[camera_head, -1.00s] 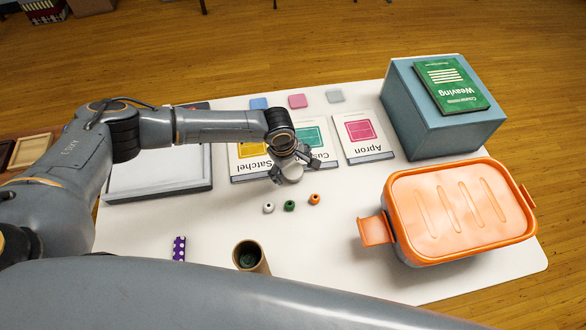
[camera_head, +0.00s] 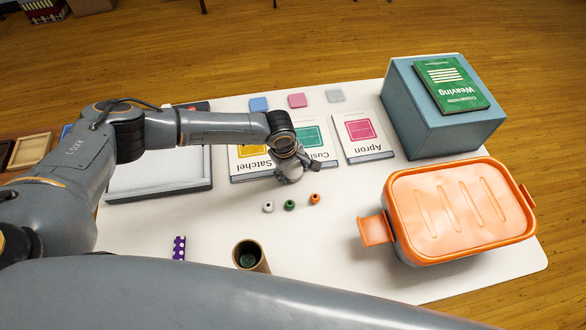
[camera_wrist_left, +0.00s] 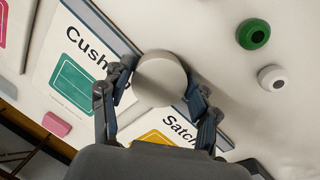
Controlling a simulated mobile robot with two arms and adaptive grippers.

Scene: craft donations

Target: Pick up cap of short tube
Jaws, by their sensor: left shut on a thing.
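In the left wrist view, a round, flat, pale grey cap (camera_wrist_left: 161,79) sits between the fingers of my left gripper (camera_wrist_left: 158,98), which is shut on it. In the head view, my left gripper (camera_head: 297,174) is above the front edge of the pattern packets, behind the small spools. The cap is mostly hidden there by the fingers. A short brown cardboard tube (camera_head: 262,262) stands upright near the table's front, its top open and dark greenish inside. My right gripper is out of view.
White, green (camera_head: 290,205) and orange spools stand in front of the gripper. An orange-lidded box (camera_head: 440,205) and a blue-grey box (camera_head: 430,125) with a green book occupy the right. A purple dotted piece (camera_head: 179,248) lies left of the tube. The white table (camera_head: 330,250) is clear around mid-front.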

